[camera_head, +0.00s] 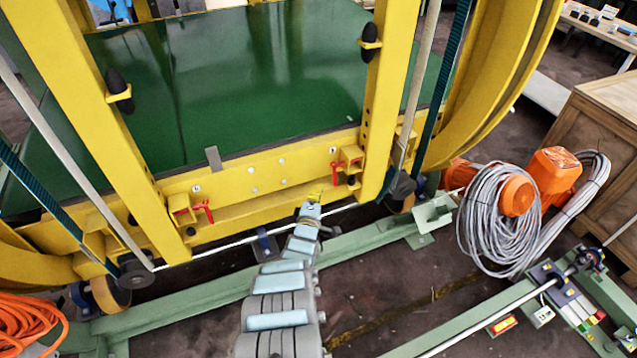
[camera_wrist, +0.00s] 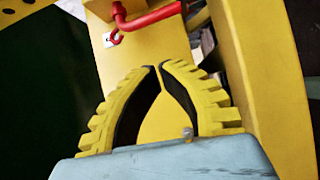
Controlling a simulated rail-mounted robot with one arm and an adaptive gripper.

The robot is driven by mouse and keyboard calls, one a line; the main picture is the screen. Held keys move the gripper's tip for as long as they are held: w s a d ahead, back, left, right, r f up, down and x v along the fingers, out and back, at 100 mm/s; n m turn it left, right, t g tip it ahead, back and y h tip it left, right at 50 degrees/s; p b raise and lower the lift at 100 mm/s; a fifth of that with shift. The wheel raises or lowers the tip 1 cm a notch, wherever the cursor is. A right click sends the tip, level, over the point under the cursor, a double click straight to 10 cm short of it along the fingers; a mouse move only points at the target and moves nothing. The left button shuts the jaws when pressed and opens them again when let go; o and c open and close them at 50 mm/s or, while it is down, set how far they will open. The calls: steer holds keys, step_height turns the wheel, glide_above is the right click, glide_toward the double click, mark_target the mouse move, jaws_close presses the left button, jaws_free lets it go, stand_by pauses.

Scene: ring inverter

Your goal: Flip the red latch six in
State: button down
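Two red latches are on the yellow beam in the head view: a left one (camera_head: 204,210) and a right one (camera_head: 336,164). Each has a small white label above it; I cannot read the numbers surely. My gripper (camera_head: 316,190) is in front of the beam, below and left of the right latch, apart from it. In the wrist view, my gripper's yellow ribbed fingers (camera_wrist: 158,68) are brought together at the tips, with nothing held between them. A red latch (camera_wrist: 145,18) with a hooked end shows beyond the tips, partly cut off by the top edge.
Yellow uprights (camera_head: 380,90) rise beside the latches, and a large green panel (camera_head: 230,75) is behind. Green floor rails (camera_head: 180,292), an orange motor (camera_head: 515,195) and grey coiled cable (camera_head: 490,220) lie around. A wooden crate (camera_head: 605,130) stands right.

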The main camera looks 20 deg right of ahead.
steer(key=p+v, duration=0.4)
steer(key=v, duration=0.3)
steer(key=shift+s+a, duration=0.2)
stand_by(0.6)
